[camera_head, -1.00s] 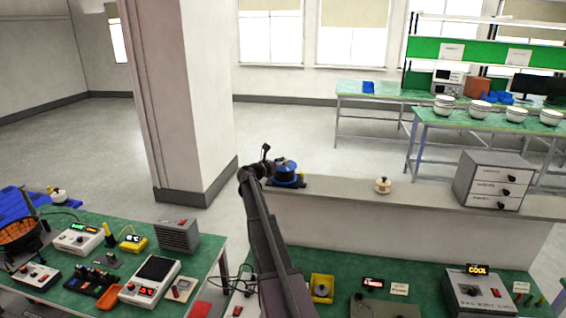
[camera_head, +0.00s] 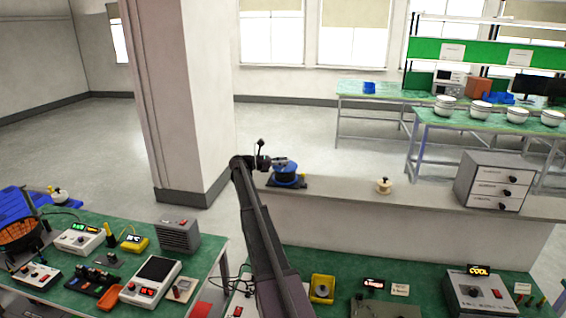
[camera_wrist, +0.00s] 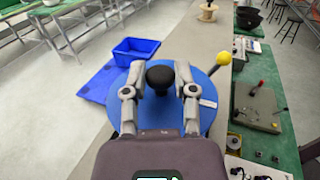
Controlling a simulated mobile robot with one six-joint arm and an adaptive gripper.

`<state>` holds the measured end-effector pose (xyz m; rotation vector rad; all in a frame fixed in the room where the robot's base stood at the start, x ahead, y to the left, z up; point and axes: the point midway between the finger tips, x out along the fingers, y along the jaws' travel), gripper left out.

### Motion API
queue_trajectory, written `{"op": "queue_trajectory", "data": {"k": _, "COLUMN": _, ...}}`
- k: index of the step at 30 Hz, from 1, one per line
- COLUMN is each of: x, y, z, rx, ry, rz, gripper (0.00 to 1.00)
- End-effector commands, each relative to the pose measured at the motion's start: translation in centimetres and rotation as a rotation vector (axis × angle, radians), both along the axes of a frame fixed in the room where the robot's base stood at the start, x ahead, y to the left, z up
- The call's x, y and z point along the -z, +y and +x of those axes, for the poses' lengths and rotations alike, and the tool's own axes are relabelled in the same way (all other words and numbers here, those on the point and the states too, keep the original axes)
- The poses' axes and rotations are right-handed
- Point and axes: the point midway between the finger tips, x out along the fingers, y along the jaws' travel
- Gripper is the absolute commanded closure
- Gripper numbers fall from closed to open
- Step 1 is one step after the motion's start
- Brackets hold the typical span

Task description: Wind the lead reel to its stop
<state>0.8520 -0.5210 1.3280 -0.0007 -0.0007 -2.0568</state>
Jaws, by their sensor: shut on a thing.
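The lead reel (camera_head: 285,178) is a blue drum on a dark base, standing on the pale ledge behind the benches. In the wrist view its round blue face (camera_wrist: 206,90) lies under my gripper (camera_wrist: 160,72). A black knob (camera_wrist: 160,74) stands up from the reel between my two fingers. My gripper is shut on this knob; the inner finger contact is hard to make out. A lever with a yellow ball end (camera_wrist: 224,58) sticks out beside the reel. In the head view my gripper (camera_head: 264,161) is at the reel's left side, small and dark.
A pale spool (camera_head: 384,186) and a grey drawer cabinet (camera_head: 494,180) stand further right on the ledge (camera_head: 340,191). Green benches with instruments lie in front. A wall column (camera_head: 185,110) rises at left. In the wrist view a blue bin (camera_wrist: 136,50) appears beyond the reel.

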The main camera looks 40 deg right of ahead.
Motion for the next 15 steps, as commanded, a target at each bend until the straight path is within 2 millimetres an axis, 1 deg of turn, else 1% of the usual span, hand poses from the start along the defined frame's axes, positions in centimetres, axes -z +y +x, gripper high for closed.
{"op": "queue_trajectory", "data": {"k": 10, "x": -0.05, "y": -0.12, "z": -0.02, "rx": 0.002, "ry": 0.001, "rz": -0.002, "gripper": 1.00}}
{"op": "queue_trajectory", "data": {"k": 11, "x": -0.05, "y": -0.12, "z": -0.02, "rx": 0.002, "ry": 0.001, "rz": -0.002, "gripper": 0.55}}
{"op": "queue_trajectory", "data": {"k": 12, "x": -0.05, "y": -0.11, "z": -0.01, "rx": 0.001, "ry": 0.001, "rz": -0.002, "gripper": 0.43}}
{"op": "queue_trajectory", "data": {"k": 13, "x": -0.04, "y": -0.10, "z": -0.02, "rx": 0.001, "ry": 0.001, "rz": -0.002, "gripper": 0.34}}
{"op": "queue_trajectory", "data": {"k": 14, "x": -0.04, "y": -0.09, "z": -0.02, "rx": 0.001, "ry": 0.000, "rz": -0.001, "gripper": 0.31}}
{"op": "queue_trajectory", "data": {"k": 15, "x": -0.03, "y": -0.08, "z": -0.02, "rx": 0.001, "ry": 0.000, "rz": -0.001, "gripper": 0.31}}
